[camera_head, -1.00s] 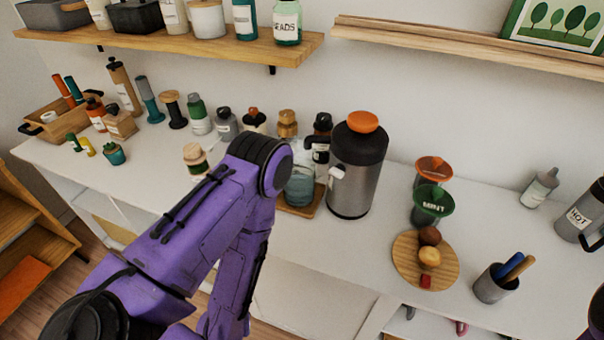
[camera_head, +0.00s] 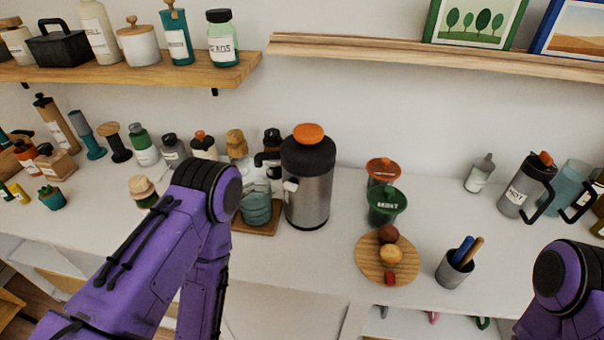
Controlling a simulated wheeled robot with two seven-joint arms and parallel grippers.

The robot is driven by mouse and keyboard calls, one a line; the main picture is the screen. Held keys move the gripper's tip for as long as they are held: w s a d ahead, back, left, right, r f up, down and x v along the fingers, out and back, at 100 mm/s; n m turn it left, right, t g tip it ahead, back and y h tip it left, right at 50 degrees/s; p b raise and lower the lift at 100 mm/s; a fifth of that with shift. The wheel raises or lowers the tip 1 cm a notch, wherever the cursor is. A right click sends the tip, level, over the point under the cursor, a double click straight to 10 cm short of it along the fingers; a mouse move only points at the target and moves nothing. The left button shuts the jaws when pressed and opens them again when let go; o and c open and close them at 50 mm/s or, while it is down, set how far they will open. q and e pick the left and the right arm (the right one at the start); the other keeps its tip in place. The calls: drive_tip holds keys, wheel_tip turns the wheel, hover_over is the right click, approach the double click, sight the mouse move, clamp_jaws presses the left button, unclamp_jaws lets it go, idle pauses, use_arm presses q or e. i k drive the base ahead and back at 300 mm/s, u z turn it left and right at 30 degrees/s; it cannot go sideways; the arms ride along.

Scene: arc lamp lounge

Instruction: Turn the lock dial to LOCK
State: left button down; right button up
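A steel dispenser (camera_head: 308,195) with a black top and an orange knob (camera_head: 309,133) stands upright on the white counter near the middle of the head view. A small white tap or lever shows on its left side. I see no dial marked LOCK that I can read; I cannot tell if the orange knob is the lock dial. My purple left arm comes in from the left and bends downward in front of the counter; its gripper is out of view. Part of my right arm shows at the lower right; its gripper is also out of view.
A wooden tray (camera_head: 262,231) with stacked glasses (camera_head: 256,206) sits left of the dispenser. Bottles line the back left. Shelves (camera_head: 400,55) hang above.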

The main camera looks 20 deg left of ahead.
sight(292, 184)
drive_tip(key=z, duration=1)
drive_tip(key=k, duration=0.8)
drive_tip(key=u, duration=0.8)
drive_tip(key=i, duration=0.45)
drive_tip(key=z, duration=0.05)
